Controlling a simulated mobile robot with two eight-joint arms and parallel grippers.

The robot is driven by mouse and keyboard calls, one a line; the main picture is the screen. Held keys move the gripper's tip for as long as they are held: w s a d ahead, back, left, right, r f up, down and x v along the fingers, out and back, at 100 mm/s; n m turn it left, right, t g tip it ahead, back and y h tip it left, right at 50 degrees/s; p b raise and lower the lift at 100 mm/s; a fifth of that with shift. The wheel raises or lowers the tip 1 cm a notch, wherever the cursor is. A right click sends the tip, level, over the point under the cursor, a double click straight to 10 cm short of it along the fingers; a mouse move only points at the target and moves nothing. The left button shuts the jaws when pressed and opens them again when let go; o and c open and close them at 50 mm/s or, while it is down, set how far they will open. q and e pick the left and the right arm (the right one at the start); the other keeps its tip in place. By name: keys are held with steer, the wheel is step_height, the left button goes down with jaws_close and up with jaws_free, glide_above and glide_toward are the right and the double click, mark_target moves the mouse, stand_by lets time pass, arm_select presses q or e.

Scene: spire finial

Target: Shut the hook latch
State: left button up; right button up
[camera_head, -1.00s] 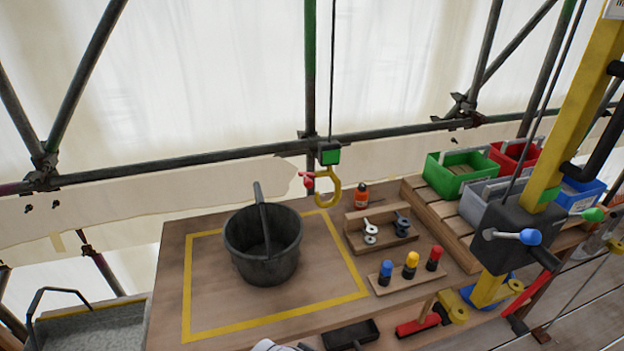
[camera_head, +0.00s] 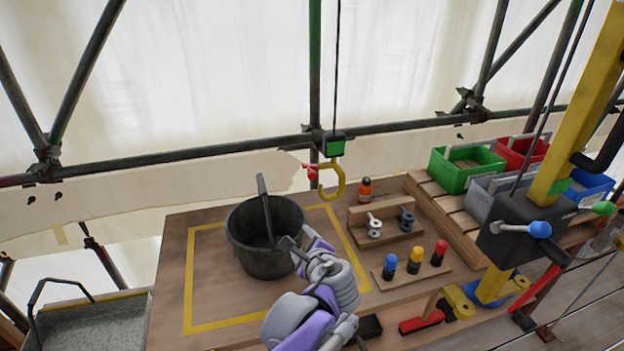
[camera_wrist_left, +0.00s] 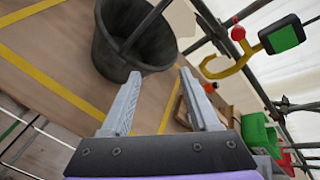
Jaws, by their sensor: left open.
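The yellow hook (camera_head: 333,180) hangs on a cable under a green-faced block (camera_head: 334,146), above the back edge of the bench. A red latch piece (camera_head: 312,173) juts out to the left of the hook. The wrist view shows the hook (camera_wrist_left: 228,66) at the upper right, with the red knob (camera_wrist_left: 238,33) above its opening. I cannot tell how the latch sits across the hook's mouth. My left gripper (camera_head: 291,240) is open and empty in front of the black bucket's right side, below the hook. Its two fingers (camera_wrist_left: 159,72) show apart in the wrist view. My right gripper is out of view.
The black bucket (camera_head: 250,252) stands inside a yellow taped outline, its handle raised. To the right are an orange bottle (camera_head: 365,189), a wooden holder, colored pegs and bins (camera_head: 466,166). A scaffold rail (camera_head: 230,152) runs behind the hook.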

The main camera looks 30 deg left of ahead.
mark_target(313, 177)
arm_select(q)
steer(key=w+r+m+t+y, duration=0.4)
steer(key=w+r+m, duration=0.2)
steer(key=w+m, duration=0.4)
steer(key=x, duration=1.1)
steer(key=shift+d+f+p, duration=0.1)
steer(key=shift+f+p, duration=0.15)
steer(key=shift+p, duration=0.1)
jaws_close()
